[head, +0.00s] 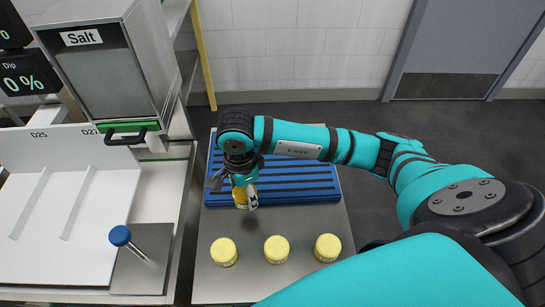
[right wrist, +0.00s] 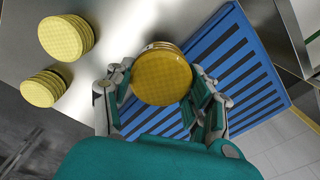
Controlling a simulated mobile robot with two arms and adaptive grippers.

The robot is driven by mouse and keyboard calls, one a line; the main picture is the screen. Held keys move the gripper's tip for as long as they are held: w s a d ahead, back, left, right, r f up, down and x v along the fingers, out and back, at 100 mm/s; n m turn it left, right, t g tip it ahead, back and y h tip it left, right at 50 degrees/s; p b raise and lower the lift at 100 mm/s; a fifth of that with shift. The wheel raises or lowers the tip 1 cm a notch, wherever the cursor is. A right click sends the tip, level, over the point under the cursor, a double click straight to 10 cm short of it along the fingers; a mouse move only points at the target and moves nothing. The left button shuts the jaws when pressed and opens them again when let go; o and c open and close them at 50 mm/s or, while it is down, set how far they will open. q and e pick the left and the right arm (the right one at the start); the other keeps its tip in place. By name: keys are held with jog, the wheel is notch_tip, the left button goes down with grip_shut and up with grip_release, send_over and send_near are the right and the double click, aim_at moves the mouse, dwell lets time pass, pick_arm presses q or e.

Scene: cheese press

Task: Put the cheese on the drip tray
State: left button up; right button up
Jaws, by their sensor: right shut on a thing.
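The blue slatted drip tray (head: 310,186) lies on the steel table in the head view. It also shows on the right in the right wrist view (right wrist: 236,62). My right gripper (head: 235,193) is shut on a round yellow cheese (head: 240,198), over the front left part of the tray. In the right wrist view the held cheese (right wrist: 162,78) sits between the two fingers, its flat face towards the camera. I cannot tell whether it touches the tray. Three more yellow cheeses stand in front of the tray: left (head: 223,251), middle (head: 276,248) and right (head: 328,247). My left gripper is out of view.
The steel table (head: 300,285) is bare around the three standing cheeses. To the left are a grey Salt container (head: 90,70), a white sloped tray (head: 60,200) and a blue-knobbed lever (head: 120,236). A tiled wall and a grey door (head: 460,45) are behind.

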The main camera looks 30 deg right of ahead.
jog(key=m, duration=0.2)
jog(key=w+m, duration=0.1)
jog(key=m, duration=0.1)
jog(key=w+a+m+b, duration=0.1)
jog(key=shift+w+r+m, duration=0.15)
jog(key=shift+w+m, duration=0.1)
jog(key=shift+m, duration=0.15)
jog(key=m, duration=0.1)
jog(key=w+m, duration=0.1)
jog(key=m, duration=0.1)
jog(key=m+b, duration=0.1)
jog(key=shift+w+r+m, duration=0.25)
jog(key=shift+r+m, duration=0.05)
jog(key=shift+r, duration=0.05)
jog(key=shift+w+d+m, duration=0.15)
jog(key=shift+d+m, duration=0.1)
jog(key=shift+m, duration=0.05)
jog(key=p, duration=0.2)
send_over(272, 160)
jog(key=shift+a+f, duration=0.3)
jog(key=shift+f, duration=0.3)
jog(key=f, duration=0.2)
jog(key=f+p, duration=0.1)
jog(key=shift+d, duration=0.25)
jog(key=shift+f, duration=0.3)
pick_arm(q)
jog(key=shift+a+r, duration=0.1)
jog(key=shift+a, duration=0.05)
pick_arm(e)
jog(key=shift+f, duration=0.1)
